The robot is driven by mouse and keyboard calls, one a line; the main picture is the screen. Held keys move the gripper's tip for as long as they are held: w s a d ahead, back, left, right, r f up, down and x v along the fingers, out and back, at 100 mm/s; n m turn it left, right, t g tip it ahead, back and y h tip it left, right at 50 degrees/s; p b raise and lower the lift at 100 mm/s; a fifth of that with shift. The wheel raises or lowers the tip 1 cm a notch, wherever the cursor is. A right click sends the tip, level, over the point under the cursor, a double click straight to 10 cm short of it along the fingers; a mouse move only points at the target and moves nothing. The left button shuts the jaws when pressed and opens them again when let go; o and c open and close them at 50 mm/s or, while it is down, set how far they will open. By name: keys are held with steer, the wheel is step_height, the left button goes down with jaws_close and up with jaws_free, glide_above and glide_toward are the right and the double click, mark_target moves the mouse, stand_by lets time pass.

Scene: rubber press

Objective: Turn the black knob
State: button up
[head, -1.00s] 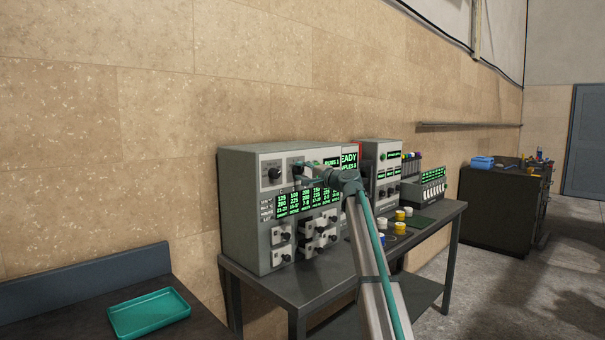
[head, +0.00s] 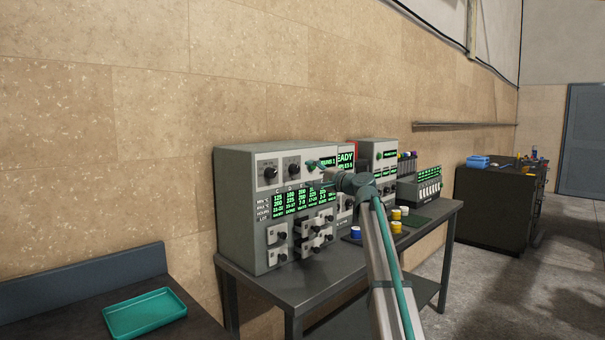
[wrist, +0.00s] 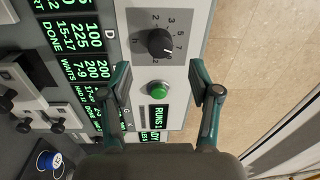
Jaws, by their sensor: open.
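In the wrist view a black knob (wrist: 157,43) with a pale pointer line sits on a numbered dial of the light panel. A green round button (wrist: 157,90) is beside it, nearer the gripper base in the picture. My gripper (wrist: 161,78) is open and empty. Its two teal and black fingers stand either side of the button, with the knob beyond the tips in the picture. In the head view two dial knobs show at the upper left of the grey cabinet (head: 232,205): a left one (head: 270,172) and a right one (head: 293,170). My gripper (head: 313,172) is right of both.
Green-lettered displays (head: 303,197) and several smaller black knobs on plates (head: 278,235) lie below the dials. The cabinet stands on a dark table (head: 275,283) with yellow, white and blue capped pots. A teal tray (head: 145,313) lies on the left bench.

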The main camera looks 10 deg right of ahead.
steer(key=v, duration=0.5)
steer(key=shift+s+d, duration=0.1)
steer(key=shift+s, duration=0.1)
